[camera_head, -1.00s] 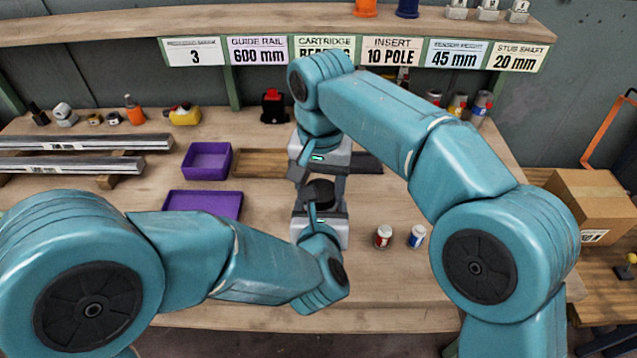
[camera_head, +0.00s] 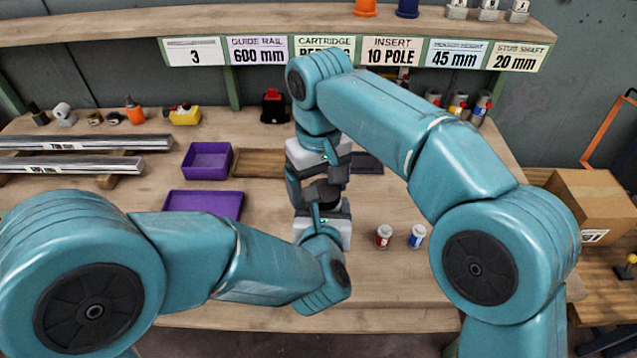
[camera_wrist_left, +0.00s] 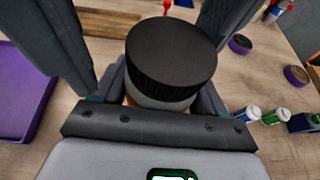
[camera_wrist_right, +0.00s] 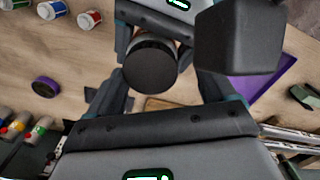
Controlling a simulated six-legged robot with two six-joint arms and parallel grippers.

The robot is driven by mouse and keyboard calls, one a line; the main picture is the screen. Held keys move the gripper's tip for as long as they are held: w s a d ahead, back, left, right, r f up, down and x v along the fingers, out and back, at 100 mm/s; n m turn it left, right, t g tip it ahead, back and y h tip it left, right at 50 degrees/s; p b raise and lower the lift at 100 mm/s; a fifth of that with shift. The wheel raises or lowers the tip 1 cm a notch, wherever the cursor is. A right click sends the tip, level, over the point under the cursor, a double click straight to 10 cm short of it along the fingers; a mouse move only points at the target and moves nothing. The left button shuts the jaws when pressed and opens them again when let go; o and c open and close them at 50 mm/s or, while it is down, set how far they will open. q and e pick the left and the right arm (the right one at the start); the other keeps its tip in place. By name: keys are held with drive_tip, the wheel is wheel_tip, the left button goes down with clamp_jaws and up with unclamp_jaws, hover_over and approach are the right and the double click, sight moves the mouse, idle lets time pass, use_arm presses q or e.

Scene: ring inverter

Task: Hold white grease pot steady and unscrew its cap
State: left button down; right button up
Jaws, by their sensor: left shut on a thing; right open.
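The white grease pot (camera_wrist_left: 160,98) stands upright with a wide black ribbed cap (camera_wrist_left: 172,52) on top. My left gripper (camera_head: 321,212) is shut on the pot's body below the cap and holds it over the bench. The cap also shows in the head view (camera_head: 322,192) and, from above, in the right wrist view (camera_wrist_right: 150,68). My right gripper (camera_head: 318,185) is open above the pot, with its fingers spread near the cap. I cannot tell whether either finger touches the cap. The pot's lower body is hidden by the left gripper.
A purple bin (camera_head: 207,160) and a purple tray (camera_head: 203,205) lie left on the bench. A red-labelled jar (camera_head: 384,236) and a blue-labelled jar (camera_head: 417,236) stand at right. Guide rails (camera_head: 85,142) lie at far left. The front of the bench is mostly clear.

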wheel_tip(320, 180, up, 4)
drive_tip(key=shift+r, duration=0.2)
drive_tip(key=shift+c, duration=0.4)
drive_tip(key=shift+s+d+r+m, duration=0.1)
drive_tip(key=shift+d+m, duration=0.05)
drive_tip(key=shift+m, duration=0.4)
drive_tip(key=shift+s+d+m, duration=0.1)
drive_tip(key=shift+m, duration=0.45)
drive_tip(key=shift+d+r+m, duration=0.15)
drive_tip(key=shift+r+m, duration=0.2)
drive_tip(key=shift+m, duration=0.65)
drive_tip(key=m, duration=0.1)
drive_tip(key=r+m, duration=0.1)
drive_tip(key=m, duration=0.1)
drive_tip(key=shift+d+r+m, duration=0.15)
drive_tip(key=shift+r+m, duration=0.1)
drive_tip(key=shift+m, duration=0.15)
drive_tip(key=shift+w+r+m, duration=0.2)
drive_tip(key=shift+r+m, duration=0.4)
drive_tip(key=shift+m, duration=0.5)
drive_tip(key=shift+f, duration=3.95)
